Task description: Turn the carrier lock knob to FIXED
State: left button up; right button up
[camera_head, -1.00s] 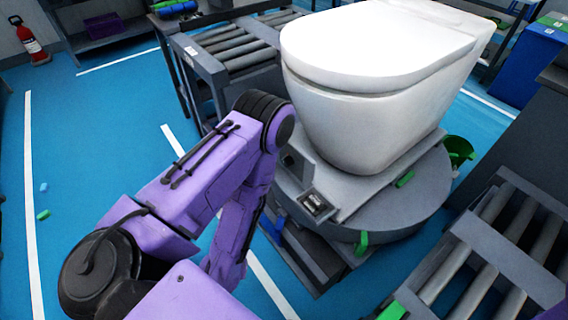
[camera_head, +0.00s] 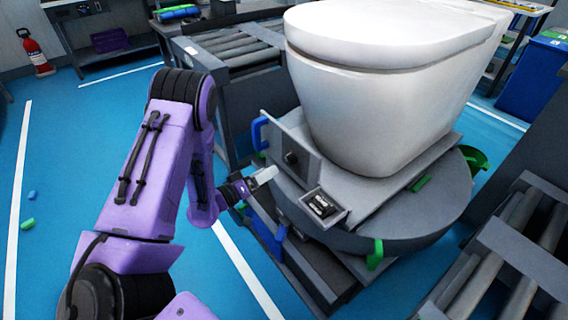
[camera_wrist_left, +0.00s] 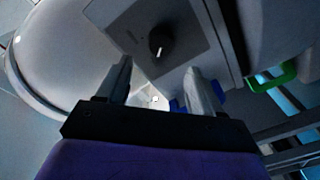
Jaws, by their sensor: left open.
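The dark round carrier lock knob (camera_head: 291,158) sits on a grey panel (camera_head: 284,140) at the left side of the carrier, under the white toilet (camera_head: 380,95). In the left wrist view the knob (camera_wrist_left: 160,41) shows a pale pointer mark, beyond the fingertips and roughly between them. No FIXED label is readable. My left gripper (camera_head: 264,177) is just left of and below the panel in the head view, apart from the knob. Its two fingers stand apart and empty in the left wrist view (camera_wrist_left: 158,76). My right gripper is out of view.
A blue handle (camera_head: 258,132) is at the panel's left, and a green tab (camera_head: 375,255) hangs at the front. Roller conveyors stand behind (camera_head: 235,45) and at right (camera_head: 515,215).

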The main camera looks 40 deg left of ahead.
aim_at(287, 161)
pick_arm(q)
jog(key=x, duration=0.8)
jog(key=shift+s, duration=0.1)
jog(key=c, duration=1.1)
